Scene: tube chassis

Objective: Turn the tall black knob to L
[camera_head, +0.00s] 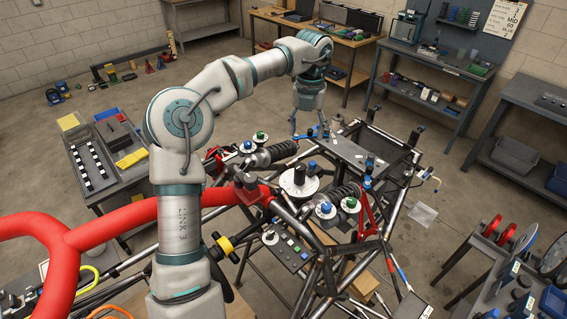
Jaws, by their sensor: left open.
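The tall black knob (299,172) stands upright on a large round white dial (290,188) in the middle of the tube chassis. Its letter marks are too small to read. My left gripper (309,131) hangs from the arm that arches over from the left. It is open and points down, empty. In the picture it is above and slightly right of the black knob, apart from it, near the dark flat plate (350,153). My right gripper does not show.
Smaller dials with blue (326,208) and green (351,202) knobs sit right of and below the black knob. Another blue (248,145) and green (261,136) pair is at upper left. Coil-over shocks (273,152), red tubes (140,213) and a button panel (288,248) crowd around.

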